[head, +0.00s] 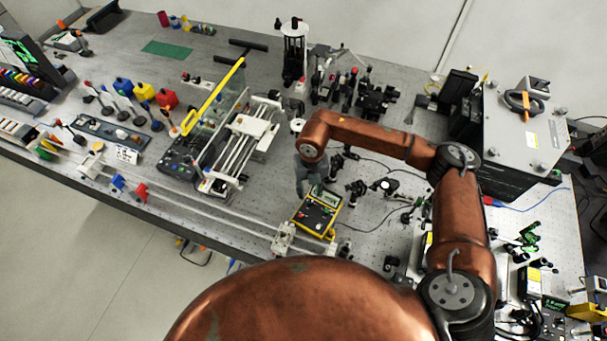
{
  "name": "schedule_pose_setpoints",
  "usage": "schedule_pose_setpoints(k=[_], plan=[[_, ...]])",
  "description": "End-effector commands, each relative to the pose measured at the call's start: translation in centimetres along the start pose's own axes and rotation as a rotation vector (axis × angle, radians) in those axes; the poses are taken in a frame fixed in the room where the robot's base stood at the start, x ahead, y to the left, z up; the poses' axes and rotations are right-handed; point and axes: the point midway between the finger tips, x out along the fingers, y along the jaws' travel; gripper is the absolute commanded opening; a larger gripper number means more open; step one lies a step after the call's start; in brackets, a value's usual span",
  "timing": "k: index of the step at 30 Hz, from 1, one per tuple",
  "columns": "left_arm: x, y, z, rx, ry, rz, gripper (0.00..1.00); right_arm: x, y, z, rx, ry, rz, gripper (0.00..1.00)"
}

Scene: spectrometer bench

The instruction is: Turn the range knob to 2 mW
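A small yellow-edged meter box (319,215) with a dark front panel lies on the bench near its front edge, in the middle of the head view. It has a greenish display at its far end and small knobs or buttons on its face. Which one is the range knob, and its setting, are too small to tell. My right gripper (311,187) points down at the far left end of the meter, close to the display. Whether it touches the meter, and whether its fingers are open or shut, I cannot tell. My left gripper is not in view.
A white rail (190,203) runs along the front edge, with a bracket (284,238) just left of the meter. Optic mounts (358,188) and cables lie to its right. A framed stage with a yellow bar (213,96) stands to the left, a large grey box (522,140) at right.

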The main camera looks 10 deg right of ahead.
Motion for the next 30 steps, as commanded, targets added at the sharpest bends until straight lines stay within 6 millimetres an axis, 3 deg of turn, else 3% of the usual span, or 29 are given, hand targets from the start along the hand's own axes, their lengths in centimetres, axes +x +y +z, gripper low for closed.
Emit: schedule_pose_setpoints(k=[5,14,20,30], plan=[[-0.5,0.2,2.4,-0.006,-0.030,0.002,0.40,0.4,-0.7,-0.6,0.000,-0.015,-0.023,0.31],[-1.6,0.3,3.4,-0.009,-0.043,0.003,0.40,5.1,-0.8,-0.1,0.004,-0.008,-0.021,0.31],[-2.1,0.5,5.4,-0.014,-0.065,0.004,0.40,7.3,-0.6,0.7,0.002,-0.004,-0.021,0.31],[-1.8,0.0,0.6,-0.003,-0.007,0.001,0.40,7.8,-0.6,0.8,-0.001,-0.004,-0.020,0.30]])
